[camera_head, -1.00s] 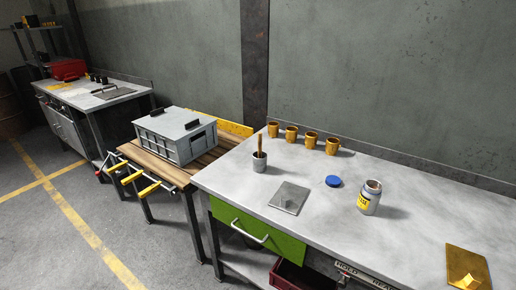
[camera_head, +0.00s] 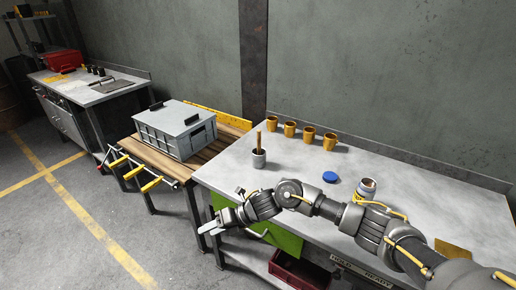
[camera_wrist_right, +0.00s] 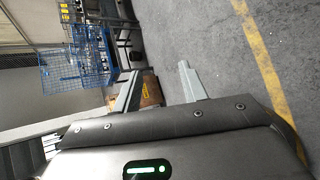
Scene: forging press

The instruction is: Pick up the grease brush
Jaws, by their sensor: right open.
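The grease brush (camera_head: 259,141) stands upright in a small grey cup (camera_head: 259,159) on the grey workbench, with its orange-brown handle sticking up. Its bristle end is hidden in the cup. My right gripper (camera_head: 207,229) is in front of the bench's left front corner, lower left of the cup and apart from it. In the right wrist view the two fingers (camera_wrist_right: 160,88) are spread with nothing held between them. My left gripper is not in view.
Several orange cups (camera_head: 309,133) stand along the back of the workbench (camera_head: 225,170). A blue lid (camera_head: 330,177) and an open jar (camera_head: 367,187) lie behind my right arm. A grey crate (camera_head: 176,131) sits on the wooden table to the left.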

